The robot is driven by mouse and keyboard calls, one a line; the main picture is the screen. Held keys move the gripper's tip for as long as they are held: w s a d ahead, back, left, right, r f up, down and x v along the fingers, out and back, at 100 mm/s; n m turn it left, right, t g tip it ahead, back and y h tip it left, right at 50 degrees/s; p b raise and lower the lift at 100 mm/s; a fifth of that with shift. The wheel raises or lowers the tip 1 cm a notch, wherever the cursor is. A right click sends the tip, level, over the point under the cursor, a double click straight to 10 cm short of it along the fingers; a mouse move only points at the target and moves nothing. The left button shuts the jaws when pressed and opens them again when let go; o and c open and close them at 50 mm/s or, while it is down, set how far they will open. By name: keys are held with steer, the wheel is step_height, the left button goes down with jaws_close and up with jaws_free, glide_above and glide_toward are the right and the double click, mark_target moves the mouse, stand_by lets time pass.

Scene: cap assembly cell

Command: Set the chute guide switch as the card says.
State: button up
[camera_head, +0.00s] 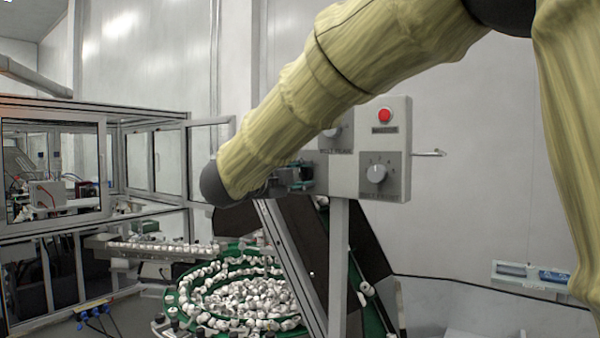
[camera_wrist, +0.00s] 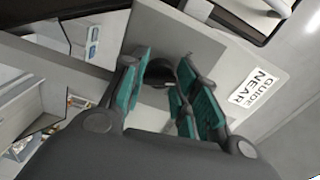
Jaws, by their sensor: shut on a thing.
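The card (camera_wrist: 253,90) is a white label reading "GUIDE NEAR", at the right of the wrist view. A dark round switch knob (camera_wrist: 160,70) stands on a grey plate (camera_wrist: 175,35) in the wrist view. My gripper (camera_wrist: 164,78), with teal finger pads, is shut on this knob, one side of pads at its left and the other at its right. The fingers and the angle hide the knob's pointer, so I cannot tell its setting. In the head view my gripper (camera_head: 300,176) is at the left edge of the control box, and the knob it holds is hidden.
The grey control box (camera_head: 397,136) carries a red button (camera_head: 384,115), a dial (camera_head: 376,174) and another dial (camera_head: 332,131) partly behind my arm. A post (camera_head: 338,250) supports it. Below is a green bowl feeder (camera_head: 180,290) full of white caps. A glazed enclosure (camera_head: 105,215) stands left.

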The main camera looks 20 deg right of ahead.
steer(key=shift+r+n+p, duration=0.15)
steer(key=shift+n+p, duration=0.85)
steer(key=shift+n, duration=1.1)
steer(key=o, duration=1)
steer(key=v, duration=1.2)
